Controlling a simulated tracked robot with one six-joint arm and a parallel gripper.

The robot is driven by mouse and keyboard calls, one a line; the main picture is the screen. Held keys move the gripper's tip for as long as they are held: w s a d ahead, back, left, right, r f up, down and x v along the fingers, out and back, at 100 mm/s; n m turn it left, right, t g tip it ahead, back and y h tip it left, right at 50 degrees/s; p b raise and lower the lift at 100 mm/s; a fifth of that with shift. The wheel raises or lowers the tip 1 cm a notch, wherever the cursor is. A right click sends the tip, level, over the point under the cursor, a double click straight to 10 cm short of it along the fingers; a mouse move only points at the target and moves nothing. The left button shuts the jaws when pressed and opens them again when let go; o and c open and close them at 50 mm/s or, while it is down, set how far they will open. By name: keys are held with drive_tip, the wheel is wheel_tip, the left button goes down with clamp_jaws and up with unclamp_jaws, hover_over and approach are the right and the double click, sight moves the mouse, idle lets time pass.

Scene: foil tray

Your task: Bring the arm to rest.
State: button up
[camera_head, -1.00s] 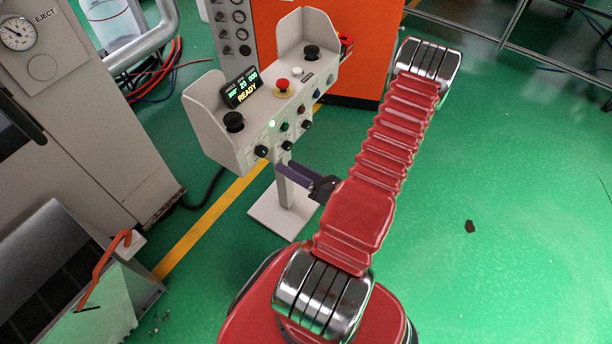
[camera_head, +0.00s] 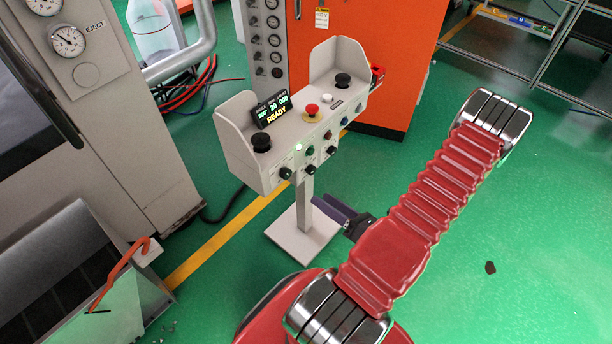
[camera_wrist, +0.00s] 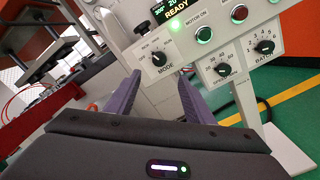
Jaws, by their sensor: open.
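My gripper (camera_wrist: 158,100) shows in the wrist view with its two purple fingers apart and nothing between them. In the head view my gripper (camera_head: 334,208) is partly hidden behind my red arm, with its purple fingers pointing left beside the stand's post. My arm (camera_head: 425,205) is folded, its red ribbed link running to the upper right. The control console (camera_head: 240,140) stands in front of the gripper, its screen reading READY; its panel also fills the upper part of the wrist view (camera_wrist: 150,35). I cannot tell the exact gap between fingers and post.
The console's white base plate (camera_head: 295,248) rests on the green floor. An orange cabinet (camera_head: 400,60) stands behind it. Floor at right is open, with a small dark scrap (camera_head: 490,267).

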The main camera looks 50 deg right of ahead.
idle(0.3)
drive_tip(key=s+a+r+n+g+y, duration=0.1)
drive_tip(key=s+a+n+g+y, duration=0.1)
drive_tip(key=a+n+g+y, duration=0.45)
drive_tip(key=s+a+r+n+g+y, duration=0.1)
drive_tip(key=a+r+n+g+y, duration=0.2)
drive_tip(key=a+n, duration=0.5)
drive_tip(key=w+a+r+n+g+h, duration=0.1)
drive_tip(key=w+r+n+g+h, duration=0.3)
drive_tip(key=r+n, duration=0.65)
drive_tip(key=w+a+r+n+g+h, duration=0.25)
drive_tip(key=r+n+h, duration=0.4)
drive_tip(key=n, duration=0.65)
drive_tip(key=a+r+n+t, duration=0.3)
drive_tip(key=a+r+n, duration=0.2)
drive_tip(key=a+r, duration=0.5)
drive_tip(key=shift+w+a+r+n+t, duration=0.15)
drive_tip(key=shift+w+a+n+t, duration=0.05)
drive_tip(key=shift+a+n+t, duration=0.1)
